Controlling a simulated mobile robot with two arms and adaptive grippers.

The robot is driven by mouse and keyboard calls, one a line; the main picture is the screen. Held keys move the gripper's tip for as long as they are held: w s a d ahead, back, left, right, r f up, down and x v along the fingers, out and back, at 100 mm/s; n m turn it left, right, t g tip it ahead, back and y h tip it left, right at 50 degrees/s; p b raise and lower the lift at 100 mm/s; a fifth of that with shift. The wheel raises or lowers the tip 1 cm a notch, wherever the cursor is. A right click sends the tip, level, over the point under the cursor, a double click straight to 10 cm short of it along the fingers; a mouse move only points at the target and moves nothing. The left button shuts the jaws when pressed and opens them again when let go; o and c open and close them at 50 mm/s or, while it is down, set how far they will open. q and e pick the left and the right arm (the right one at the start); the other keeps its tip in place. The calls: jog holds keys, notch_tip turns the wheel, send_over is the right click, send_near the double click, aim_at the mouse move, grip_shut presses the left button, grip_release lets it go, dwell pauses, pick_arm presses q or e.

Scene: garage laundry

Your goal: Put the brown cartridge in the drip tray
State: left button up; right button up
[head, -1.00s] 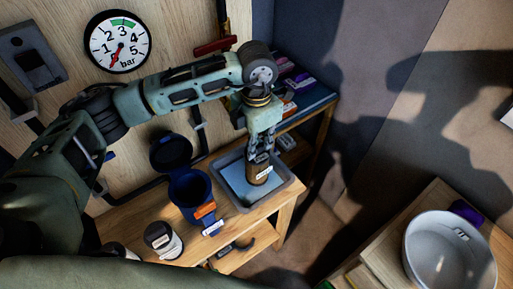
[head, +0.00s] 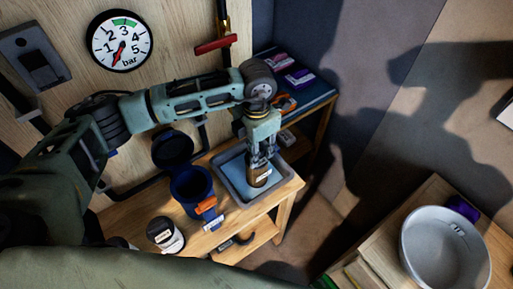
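The brown cartridge (head: 259,175) has a pale label and stands roughly upright inside the grey drip tray (head: 234,196). The tray sits on the wooden bench, with a bluish bottom. My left gripper (head: 261,160) points down over the tray with its fingers around the top of the cartridge. It looks shut on the cartridge. Whether the cartridge's base touches the tray bottom is hard to tell. My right gripper is not in view.
A blue housing (head: 190,187) with an orange-labelled part stands left of the tray. A white canister with a black lid (head: 164,235) is at the bench front. A grey-white bucket (head: 446,248) stands at the right. A pressure gauge (head: 120,41) hangs on the wall.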

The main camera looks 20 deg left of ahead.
pick_arm(q)
jog(key=shift+r, duration=0.1)
notch_tip(320, 180, up, 12)
jog(key=b, duration=0.4)
dwell(0.6)
